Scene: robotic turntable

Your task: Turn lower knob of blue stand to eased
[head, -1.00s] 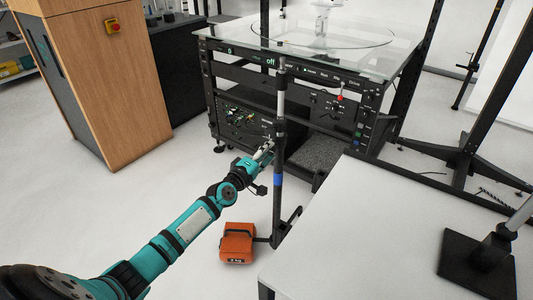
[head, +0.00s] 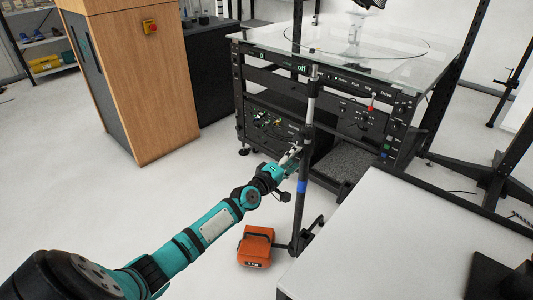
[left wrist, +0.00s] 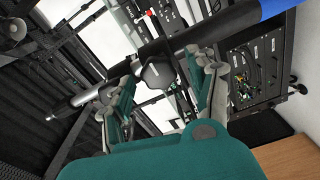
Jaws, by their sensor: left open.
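The blue stand (head: 302,186) is a thin upright pole with a blue band, a black lower tube and a silver upper tube. In the left wrist view the pole (left wrist: 205,37) runs diagonally, with the blue band at upper right. A dark knob (left wrist: 158,72) on its collar faces the camera; it looks like the lower knob. In the head view I cannot make this knob out. My left gripper (head: 295,152) is beside the pole, above the blue band. In the wrist view its open fingers (left wrist: 163,88) stand either side of the knob; contact is unclear. My right gripper is not in view.
An orange weight bag (head: 256,246) lies at the stand's foot. A black rack with a glass top (head: 270,47) stands behind the pole. A white table (head: 390,240) is at right, and a wooden cabinet (head: 145,85) at left. Open floor lies at left.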

